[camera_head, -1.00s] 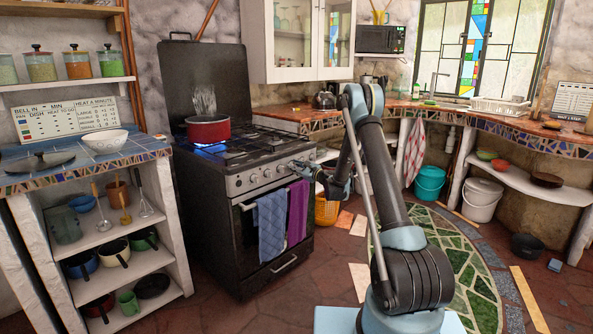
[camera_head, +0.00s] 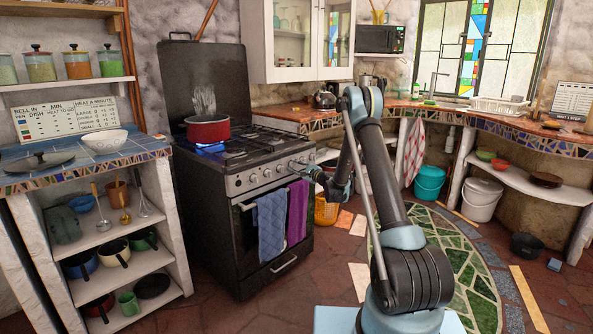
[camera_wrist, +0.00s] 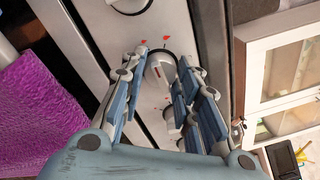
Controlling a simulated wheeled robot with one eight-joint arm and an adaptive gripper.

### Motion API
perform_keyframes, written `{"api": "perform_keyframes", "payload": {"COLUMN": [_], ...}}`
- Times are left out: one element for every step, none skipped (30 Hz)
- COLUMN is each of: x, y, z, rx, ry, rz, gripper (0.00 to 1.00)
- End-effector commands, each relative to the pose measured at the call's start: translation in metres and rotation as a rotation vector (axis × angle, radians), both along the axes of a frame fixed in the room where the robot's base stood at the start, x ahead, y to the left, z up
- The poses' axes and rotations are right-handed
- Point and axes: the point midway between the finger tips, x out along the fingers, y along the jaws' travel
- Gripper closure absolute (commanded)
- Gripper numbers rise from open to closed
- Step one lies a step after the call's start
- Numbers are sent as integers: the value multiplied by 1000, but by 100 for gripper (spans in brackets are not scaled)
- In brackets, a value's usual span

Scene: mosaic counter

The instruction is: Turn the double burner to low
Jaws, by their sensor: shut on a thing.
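A black stove (camera_head: 215,215) stands left of centre in the head view, with a row of knobs along its front panel (camera_head: 245,184). A red pot (camera_head: 208,128) sits on the back left burner, with a blue flame (camera_head: 210,148) under it and steam above. My gripper (camera_head: 300,165) is at the right end of the knob row. In the wrist view my gripper (camera_wrist: 165,62) is shut on a white knob (camera_wrist: 158,72), one finger on each side. Red marks (camera_wrist: 165,38) show on the panel by the knob. Its lower part is partly hidden by the fingers.
A blue towel (camera_head: 271,222) and a purple towel (camera_head: 297,212) hang on the oven handle below the knobs; the purple towel (camera_wrist: 60,90) is close to my gripper in the wrist view. Another knob (camera_wrist: 130,4) is nearby. An orange basket (camera_head: 326,211) stands right of the stove.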

Motion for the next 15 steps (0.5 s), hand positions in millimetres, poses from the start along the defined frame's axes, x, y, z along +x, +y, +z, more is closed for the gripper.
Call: {"api": "perform_keyframes", "payload": {"x": [-1,-1,-1,-1,-1,-1,-1,-1,-1,-1,-1,-1,-1,-1,-1], "y": [3,3,3,3,3,4,4,4,4,4,4,4,4,4,4], "z": [-1,-1,-1,-1,-1,-1,-1,-1,-2,-2,-2,-2,-2,-2,-2], "rx": [-29,-46,-69,-87,-105,-128,-145,-163,-186,-203,-221,-244,-261,-278,-300], "ry": [-35,-57,-87,-110,-132,-162,-185,-208,-238,-260,-283,-313,-335,-356,-383], "rz": [5,5,5,5,5,6,5,5,6,7,6,7,7,7,7], "gripper": [95,95,95,95,95,95,95,95,95,95,95,95,95,95,95]}}
